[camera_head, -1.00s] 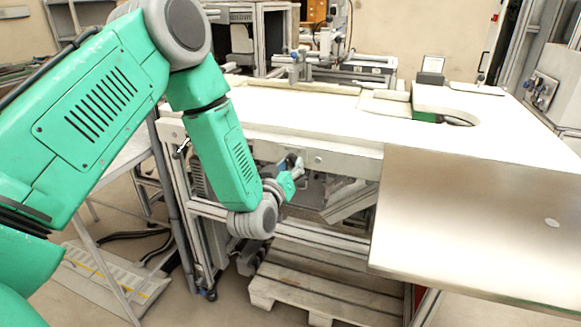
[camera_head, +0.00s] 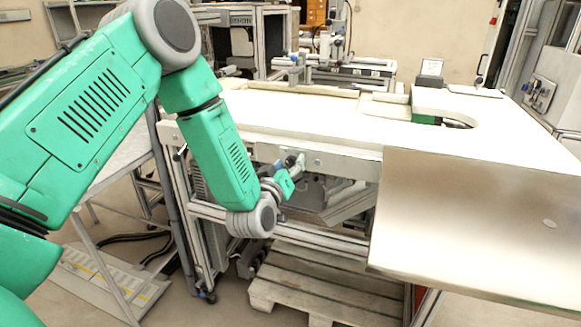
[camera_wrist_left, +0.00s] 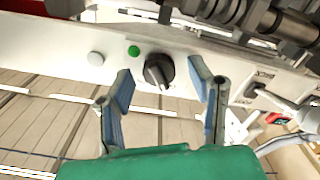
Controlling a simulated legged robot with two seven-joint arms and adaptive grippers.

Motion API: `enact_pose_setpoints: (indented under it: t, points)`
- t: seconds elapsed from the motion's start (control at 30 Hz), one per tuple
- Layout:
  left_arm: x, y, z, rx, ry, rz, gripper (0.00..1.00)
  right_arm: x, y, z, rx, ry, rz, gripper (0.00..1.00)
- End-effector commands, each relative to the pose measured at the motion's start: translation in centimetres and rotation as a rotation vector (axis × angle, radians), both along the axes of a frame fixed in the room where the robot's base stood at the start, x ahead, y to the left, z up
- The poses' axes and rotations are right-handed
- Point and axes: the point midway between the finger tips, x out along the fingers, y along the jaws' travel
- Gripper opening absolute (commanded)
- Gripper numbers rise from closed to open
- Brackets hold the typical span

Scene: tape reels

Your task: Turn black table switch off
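The black table switch (camera_wrist_left: 158,71) is a round dark knob on the pale front panel (camera_wrist_left: 60,38) of the table. In the left wrist view it lies just beyond and between the fingertips of my left gripper (camera_wrist_left: 165,82), whose blue-padded fingers are spread apart with nothing held. I cannot tell whether the fingers reach around the knob. In the head view my left gripper (camera_head: 291,172) is small, close to the table's front panel under the white top (camera_head: 300,115). The switch cannot be made out there. My right gripper does not show.
A green button (camera_wrist_left: 134,50) and a pale round button (camera_wrist_left: 95,58) sit left of the knob. A metal sheet (camera_head: 470,220) covers the table's right front. A wooden pallet (camera_head: 320,285) lies below. Dark machine parts (camera_wrist_left: 255,20) stand close above the panel.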

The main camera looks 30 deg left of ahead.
Motion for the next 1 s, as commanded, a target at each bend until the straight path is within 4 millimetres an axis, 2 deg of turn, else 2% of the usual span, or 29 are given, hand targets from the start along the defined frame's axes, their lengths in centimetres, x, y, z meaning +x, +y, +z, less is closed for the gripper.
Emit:
enact_pose_setpoints:
  t: [0.2, 0.33, 0.73, 0.9, 1.0]
  points:
    - [-0.1, -0.1, -0.3, -0.001, 0.007, -0.002, 0.48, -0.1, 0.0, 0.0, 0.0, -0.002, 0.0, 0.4]
    - [-1.0, -0.4, -0.4, -0.001, 0.009, -0.003, 0.48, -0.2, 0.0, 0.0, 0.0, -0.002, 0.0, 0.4]
    - [-8.8, -2.1, -0.5, -0.003, 0.011, -0.003, 0.48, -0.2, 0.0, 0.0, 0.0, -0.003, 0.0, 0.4]
    - [-10.9, -2.6, -0.5, -0.002, 0.008, -0.002, 0.48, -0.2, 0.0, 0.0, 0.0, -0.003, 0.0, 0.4]
    - [-11.5, -2.7, -0.5, -0.002, 0.007, -0.001, 0.48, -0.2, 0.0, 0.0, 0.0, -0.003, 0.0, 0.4]
